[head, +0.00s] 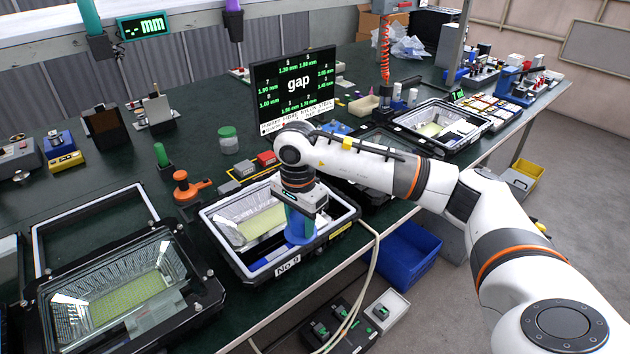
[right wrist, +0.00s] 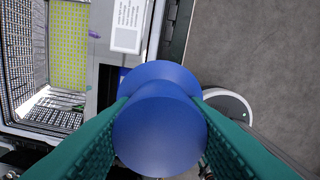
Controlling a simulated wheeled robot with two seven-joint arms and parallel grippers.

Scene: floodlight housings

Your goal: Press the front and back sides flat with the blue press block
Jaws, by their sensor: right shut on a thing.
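The floodlight housing (head: 217,236) labelled No 9 lies open and face up near the table's front edge, with a white gasket rim and a yellow-green LED panel (head: 262,224). The panel also shows at upper left in the right wrist view (right wrist: 69,45). My right gripper (head: 296,214) points down over the housing's right front part. It is shut on the blue press block (head: 300,234), which fills the middle of the right wrist view (right wrist: 160,130). The block is at the front side of the housing; I cannot tell whether it touches the rim. My left gripper is not in view.
A black floodlight (head: 125,290) and an empty frame (head: 95,228) lie at left. A gap display (head: 295,88) stands behind the housing. An orange-handled tool (head: 186,187) is to its left. A cable hangs over the table's front edge, and a blue bin (head: 402,255) is below.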

